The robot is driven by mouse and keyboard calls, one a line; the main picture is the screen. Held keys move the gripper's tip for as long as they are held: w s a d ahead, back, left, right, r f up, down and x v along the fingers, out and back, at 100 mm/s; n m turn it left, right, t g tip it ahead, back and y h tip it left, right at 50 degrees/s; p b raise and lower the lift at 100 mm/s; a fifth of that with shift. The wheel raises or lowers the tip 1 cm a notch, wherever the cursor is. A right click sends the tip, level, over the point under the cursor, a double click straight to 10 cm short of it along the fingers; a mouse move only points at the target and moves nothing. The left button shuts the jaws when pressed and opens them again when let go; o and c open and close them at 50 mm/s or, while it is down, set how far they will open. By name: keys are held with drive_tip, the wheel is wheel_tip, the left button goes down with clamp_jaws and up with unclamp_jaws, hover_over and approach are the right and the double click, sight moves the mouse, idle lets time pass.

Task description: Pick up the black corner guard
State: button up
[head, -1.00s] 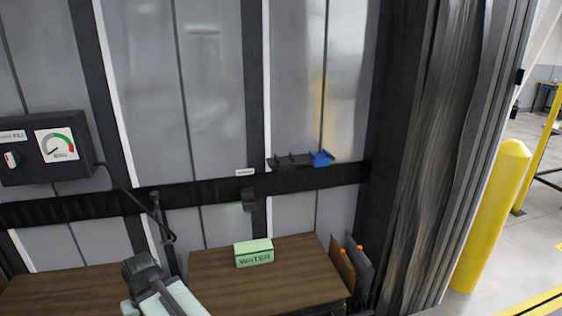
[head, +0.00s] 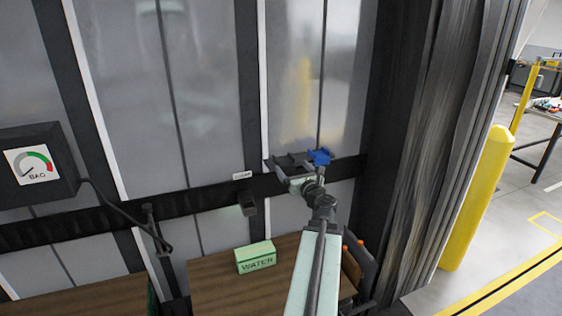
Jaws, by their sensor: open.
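A dark piece that looks like the black corner guard (head: 292,160) lies on a small ledge on the black wall rail, just left of a blue piece (head: 319,157). My gripper (head: 299,170) is open and reaches up in front of the ledge. Its fingers overlap the dark piece in the picture and partly hide it. I cannot tell whether they touch it or stand short of it.
A green WATER box (head: 256,257) stands on a brown wooden surface (head: 215,285) below. A gauge box (head: 38,170) with a cable is on the wall at left. A dark pleated curtain (head: 440,150) and a yellow post (head: 478,200) are at right.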

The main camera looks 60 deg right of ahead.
sight(284, 162)
drive_tip(key=x, duration=0.8)
drive_tip(key=shift+w+a+r, duration=0.1)
drive_tip(key=shift+r, duration=0.05)
drive_tip(key=shift+a, duration=0.1)
drive_tip(key=c, duration=1.5)
